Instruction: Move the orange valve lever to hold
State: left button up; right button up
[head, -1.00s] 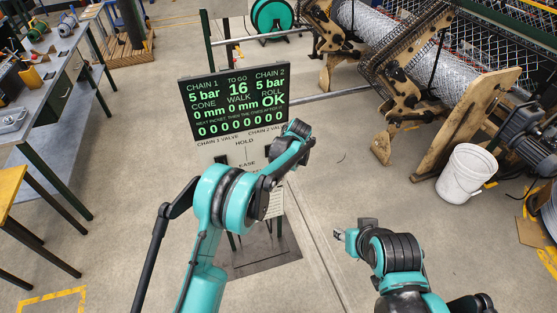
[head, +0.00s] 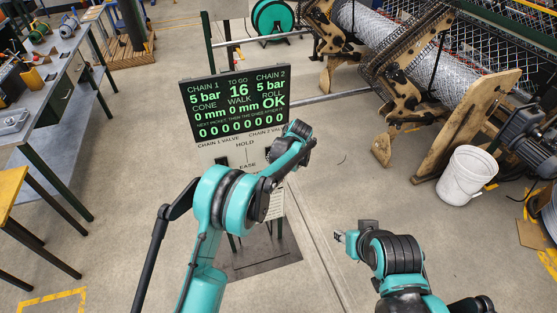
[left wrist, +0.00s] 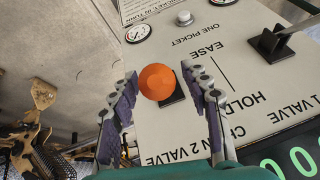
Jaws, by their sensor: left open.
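The orange valve lever shows its round knob (left wrist: 157,81) in the left wrist view, with a dark base just beside it on the pale valve panel (left wrist: 235,110). It is on the side marked Chain 2 Valve. My left gripper (left wrist: 160,72) is open, with one finger on each side of the knob; I cannot tell whether either finger touches it. Hold and Ease are printed on the panel, upside down here. In the head view my left arm hides the orange lever and left gripper. My right gripper (head: 340,237) is over the floor, clear of the panel; its opening is unclear.
A dark lever (left wrist: 270,42) stands on the Chain 1 side. A white knob (left wrist: 184,18) and gauge (left wrist: 139,33) are near the panel edge. The display (head: 233,103) stands behind the panel. A white bucket (head: 467,175) and the weaving machine are at right.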

pick_arm(q)
jog(key=v, duration=1.1)
jog(key=shift+r, duration=0.35)
jog(key=shift+s, duration=0.1)
jog(key=s+a+r+m+h+b, duration=0.1)
jog(key=s+a+r, duration=0.3)
jog(key=s+a, duration=0.35)
jog(key=s+a+r+h+b, duration=0.1)
jog(key=s+a+r, duration=0.4)
jog(key=s+a, duration=0.3)
jog(key=s+a+f+t, duration=0.1)
jog(key=s+a+f, duration=0.1)
jog(key=s, duration=0.7)
jog(key=s+a+f+m+t+h, duration=0.1)
jog(key=s+a+f, duration=0.2)
jog(key=s, duration=0.7)
notch_tip(320, 180, down, 2)
jog(key=shift+s+f+b, duration=0.2)
jog(key=shift+s+b, duration=0.05)
jog(key=shift+b, duration=0.15)
